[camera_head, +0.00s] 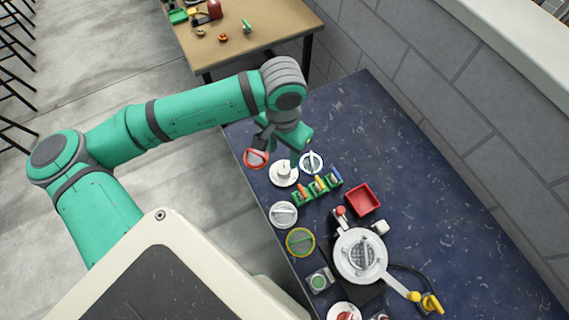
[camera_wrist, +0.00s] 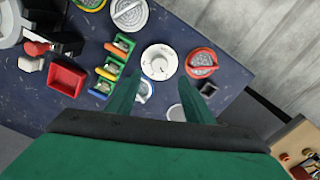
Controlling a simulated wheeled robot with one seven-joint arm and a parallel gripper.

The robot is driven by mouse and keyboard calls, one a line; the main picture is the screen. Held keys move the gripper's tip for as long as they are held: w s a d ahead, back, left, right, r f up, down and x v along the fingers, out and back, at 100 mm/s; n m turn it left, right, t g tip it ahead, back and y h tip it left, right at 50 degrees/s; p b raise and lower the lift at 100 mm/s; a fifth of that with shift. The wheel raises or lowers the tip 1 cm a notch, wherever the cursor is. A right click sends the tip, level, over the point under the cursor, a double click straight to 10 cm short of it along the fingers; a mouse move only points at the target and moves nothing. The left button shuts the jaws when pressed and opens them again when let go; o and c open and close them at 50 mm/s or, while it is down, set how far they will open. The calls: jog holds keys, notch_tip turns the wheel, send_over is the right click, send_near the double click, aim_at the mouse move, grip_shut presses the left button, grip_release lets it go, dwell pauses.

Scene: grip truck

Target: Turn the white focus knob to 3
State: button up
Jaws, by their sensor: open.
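A white round dial with a raised white cylindrical knob (camera_head: 284,172) stands near the table's left edge, and it also shows in the wrist view (camera_wrist: 159,61). I take it for the focus knob; its markings are too small to read. My gripper (camera_wrist: 159,79) is open and empty, with its two teal fingers apart. In the wrist view the white knob lies just beyond the fingertips, roughly centred between them. In the head view my gripper (camera_head: 285,138) is above the far end of the row of dials, partly hidden by my wrist. I see no contact with the knob.
A red-rimmed dial (camera_head: 256,158) and a blue-and-white dial (camera_head: 311,162) flank the knob. The table's right side is clear.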

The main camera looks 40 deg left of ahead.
aim_at(284, 170)
notch_tip(284, 170, down, 9)
dwell(0.4)
jog(key=c, duration=1)
